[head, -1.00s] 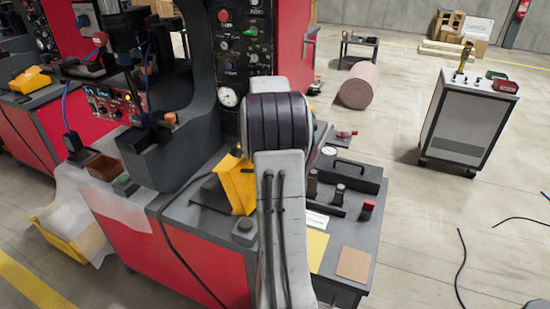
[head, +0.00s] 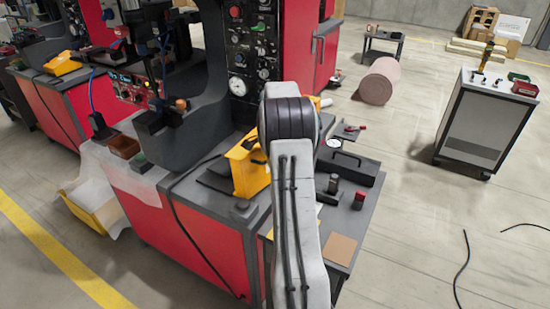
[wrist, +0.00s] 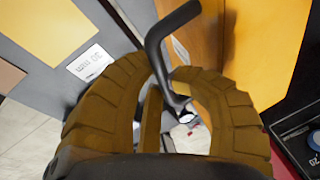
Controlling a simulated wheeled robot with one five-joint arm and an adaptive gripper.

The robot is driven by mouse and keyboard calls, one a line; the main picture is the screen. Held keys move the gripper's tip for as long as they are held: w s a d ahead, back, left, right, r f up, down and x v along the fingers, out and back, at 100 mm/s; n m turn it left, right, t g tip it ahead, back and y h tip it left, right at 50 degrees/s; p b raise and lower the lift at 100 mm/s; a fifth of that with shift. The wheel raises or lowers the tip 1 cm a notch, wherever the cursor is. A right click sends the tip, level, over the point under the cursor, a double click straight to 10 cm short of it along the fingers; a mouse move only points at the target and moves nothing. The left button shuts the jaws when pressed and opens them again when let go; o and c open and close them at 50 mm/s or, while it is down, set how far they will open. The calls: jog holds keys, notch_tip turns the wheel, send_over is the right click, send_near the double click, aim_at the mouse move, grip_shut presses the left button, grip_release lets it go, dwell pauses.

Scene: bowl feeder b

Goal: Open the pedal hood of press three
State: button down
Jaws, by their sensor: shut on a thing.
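A yellow pedal hood (head: 246,170) sits on the grey bench top (head: 190,186) of the nearest red press. My arm covers its right side in the head view. In the wrist view its yellow side (wrist: 270,50) fills the upper right. My gripper (wrist: 170,85) has brownish, ribbed fingers closed around a bent black handle (wrist: 165,35), which stands up between the fingertips beside the yellow side. How the handle joins the hood is hidden. My gripper is hidden behind my arm in the head view.
A black tray (head: 352,166) and small knobbed parts stand on the bench right of my arm. A white label (wrist: 91,62) lies left of my fingers. A grey cabinet (head: 475,120) and a rolled mat (head: 378,82) stand beyond. Floor at right is mostly clear, with black cables.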

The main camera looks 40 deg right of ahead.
jog(key=c, duration=1.6)
grip_release()
jog(key=shift+a+f, duration=0.25)
jog(key=shift+f, duration=0.1)
jog(key=o, duration=0.3)
jog(key=shift+w, duration=0.2)
jog(key=shift+o, duration=0.7)
jog(key=shift+r, duration=0.1)
jog(key=shift+d+r, duration=0.1)
jog(key=shift+s+r, duration=0.1)
jog(key=shift+r, duration=0.4)
jog(key=v, duration=1.1)
jog(key=shift+n, duration=0.3)
